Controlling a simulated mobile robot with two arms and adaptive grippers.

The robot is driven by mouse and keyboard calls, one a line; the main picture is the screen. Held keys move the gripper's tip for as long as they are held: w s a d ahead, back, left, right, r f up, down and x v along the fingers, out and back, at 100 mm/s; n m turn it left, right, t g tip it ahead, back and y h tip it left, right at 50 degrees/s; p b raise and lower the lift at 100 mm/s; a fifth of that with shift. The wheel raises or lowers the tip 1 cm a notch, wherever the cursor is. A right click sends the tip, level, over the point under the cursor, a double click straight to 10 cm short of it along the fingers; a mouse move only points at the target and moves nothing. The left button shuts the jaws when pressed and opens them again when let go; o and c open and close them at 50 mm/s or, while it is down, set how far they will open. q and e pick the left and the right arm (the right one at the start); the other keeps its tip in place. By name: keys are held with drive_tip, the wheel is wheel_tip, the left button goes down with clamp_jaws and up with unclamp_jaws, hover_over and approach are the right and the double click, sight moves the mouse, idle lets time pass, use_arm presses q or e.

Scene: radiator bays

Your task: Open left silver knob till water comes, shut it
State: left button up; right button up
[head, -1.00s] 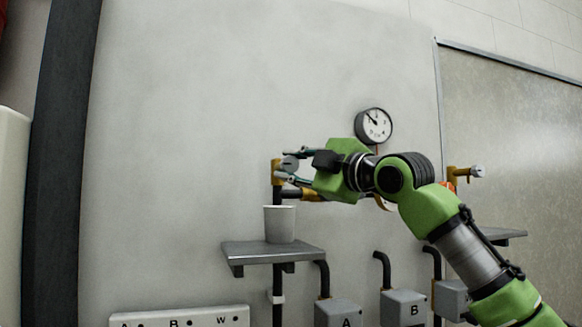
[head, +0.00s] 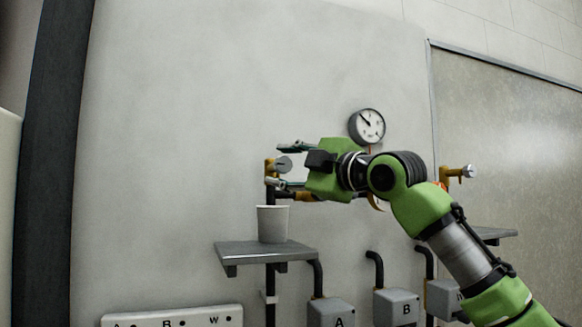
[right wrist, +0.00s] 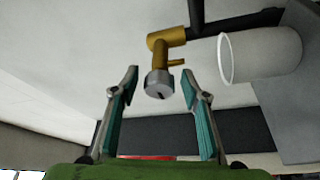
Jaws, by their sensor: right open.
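The left silver knob (head: 284,163) sits on a brass valve (head: 270,170) on a dark pipe. My right gripper (head: 284,166) is open, with one finger above the knob and one below it in the head view. In the right wrist view, the knob (right wrist: 159,83) lies between the open fingertips (right wrist: 160,82), with a gap on each side. A white cup (head: 272,224) stands upright under the valve on a grey shelf (head: 240,250). I see no water. My left gripper is out of view.
A second brass valve with a silver knob (head: 468,171) is at the right, beyond my right arm. A round gauge (head: 367,126) hangs on the wall above. Grey boxes marked A (head: 331,313) and B (head: 396,307) sit below. The wall left of the cup is clear.

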drive_tip(key=v, duration=1.2)
